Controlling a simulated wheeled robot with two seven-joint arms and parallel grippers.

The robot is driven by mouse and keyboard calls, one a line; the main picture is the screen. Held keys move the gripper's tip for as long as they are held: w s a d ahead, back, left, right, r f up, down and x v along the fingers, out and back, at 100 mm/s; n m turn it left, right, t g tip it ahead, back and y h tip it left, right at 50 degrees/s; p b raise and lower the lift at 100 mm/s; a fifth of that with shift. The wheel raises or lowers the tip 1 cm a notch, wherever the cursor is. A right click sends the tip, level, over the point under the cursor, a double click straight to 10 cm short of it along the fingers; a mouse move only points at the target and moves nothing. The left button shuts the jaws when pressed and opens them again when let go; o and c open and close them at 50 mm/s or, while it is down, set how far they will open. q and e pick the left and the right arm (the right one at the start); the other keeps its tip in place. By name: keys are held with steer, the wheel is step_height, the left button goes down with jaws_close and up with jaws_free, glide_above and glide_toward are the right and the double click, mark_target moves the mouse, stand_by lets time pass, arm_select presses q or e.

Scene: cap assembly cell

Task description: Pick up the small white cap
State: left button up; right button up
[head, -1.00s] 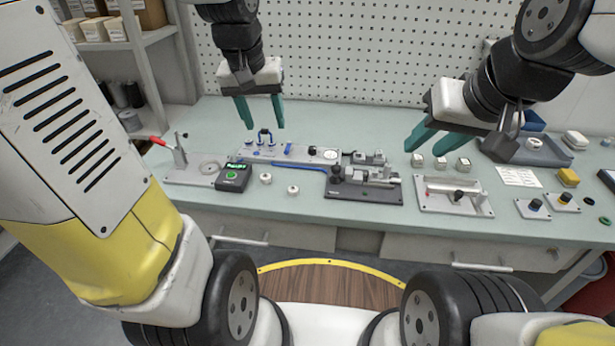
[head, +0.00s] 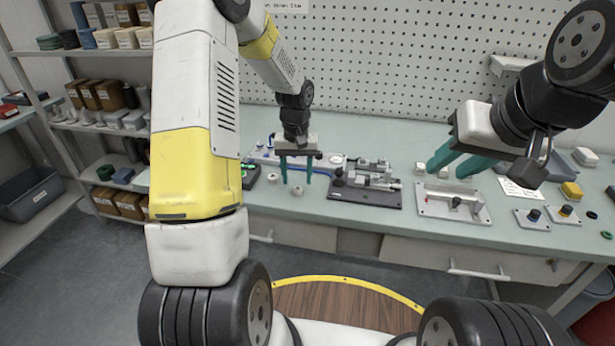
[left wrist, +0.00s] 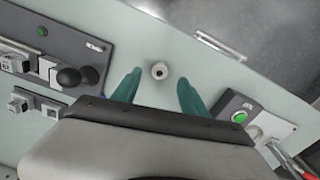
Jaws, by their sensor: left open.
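A small white cap (head: 292,193) stands on the pale green bench near its front edge. It also shows in the left wrist view (left wrist: 160,70), round with a dark centre, between the two fingertips in the picture and touching neither. My left gripper (head: 296,182) is open and empty, fingers pointing down, above the bench at this cap.
A dark grey fixture (head: 365,192) with a black knob stands right of the cap. A small box with a green button (left wrist: 240,117) is on the other side. A light plate fixture (head: 452,203) lies below my right gripper. The bench's front strip is mostly clear.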

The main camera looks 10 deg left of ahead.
mark_target(298, 188)
arm_select(q)
step_height(298, 188, down, 4)
steer(key=shift+r, duration=0.15)
steer(key=c, duration=0.9)
steer(key=shift+c, duration=0.2)
steer(key=shift+r, duration=0.15)
